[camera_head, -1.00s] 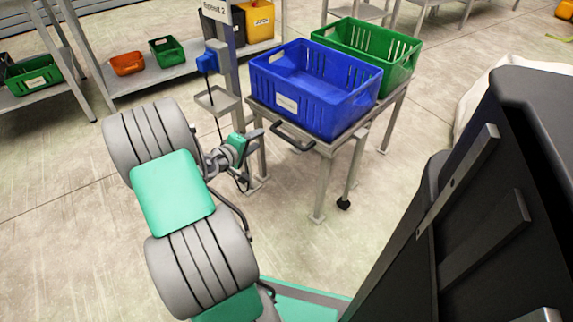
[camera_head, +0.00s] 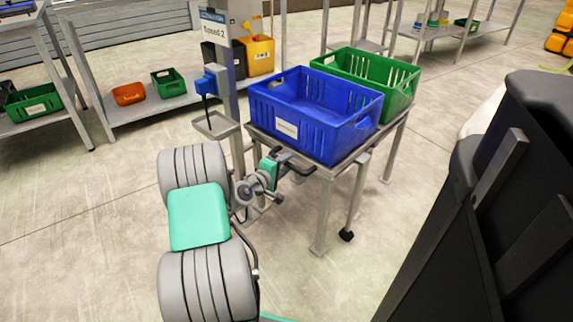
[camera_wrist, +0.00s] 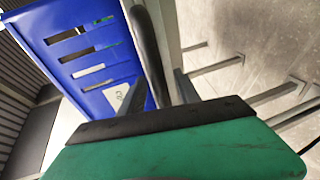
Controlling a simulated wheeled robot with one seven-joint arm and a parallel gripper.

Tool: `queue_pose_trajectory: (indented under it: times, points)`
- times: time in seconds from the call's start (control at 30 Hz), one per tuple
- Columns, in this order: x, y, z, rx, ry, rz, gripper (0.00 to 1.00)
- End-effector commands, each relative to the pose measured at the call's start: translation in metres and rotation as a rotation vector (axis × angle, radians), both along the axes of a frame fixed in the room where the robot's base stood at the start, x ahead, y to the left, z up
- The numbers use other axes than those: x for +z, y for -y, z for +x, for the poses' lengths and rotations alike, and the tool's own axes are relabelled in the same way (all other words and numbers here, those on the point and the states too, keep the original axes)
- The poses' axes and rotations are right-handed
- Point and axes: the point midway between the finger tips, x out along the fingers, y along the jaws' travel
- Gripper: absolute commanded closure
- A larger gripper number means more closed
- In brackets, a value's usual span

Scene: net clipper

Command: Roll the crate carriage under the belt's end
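The crate carriage (camera_head: 321,212) is a grey wheeled frame carrying a blue crate (camera_head: 300,118) and a green crate (camera_head: 398,84). Its dark handle (camera_head: 300,168) juts from the near left side. My gripper (camera_head: 284,160) is at this handle. In the wrist view, the dark handle bar (camera_wrist: 148,50) runs between my two spread fingers, with a gap showing beside the right one; contact cannot be told. The blue crate (camera_wrist: 80,50) stands behind the left finger. The belt's end is not clearly identifiable; a large black structure (camera_head: 530,190) fills the right.
A grey post with a sign (camera_head: 214,28) and a small tray (camera_head: 215,125) stands just left of the carriage, close to my arm. Shelves with bins (camera_head: 168,83) stand behind. Open floor (camera_head: 360,275) lies in front of the carriage.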

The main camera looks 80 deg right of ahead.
Motion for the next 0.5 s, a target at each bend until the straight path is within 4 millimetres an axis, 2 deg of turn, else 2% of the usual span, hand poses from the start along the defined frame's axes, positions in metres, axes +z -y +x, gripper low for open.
queue_pose_trajectory:
  times: [0.07,0.43,0.5]
  points:
    - [-0.0001,-0.0002,0.0002,0.000,0.000,0.000,0.69]
    - [-0.0001,-0.0005,0.0003,0.000,0.000,0.001,0.99]
    - [-0.0001,-0.0005,0.0003,0.000,0.000,0.001,1.00]
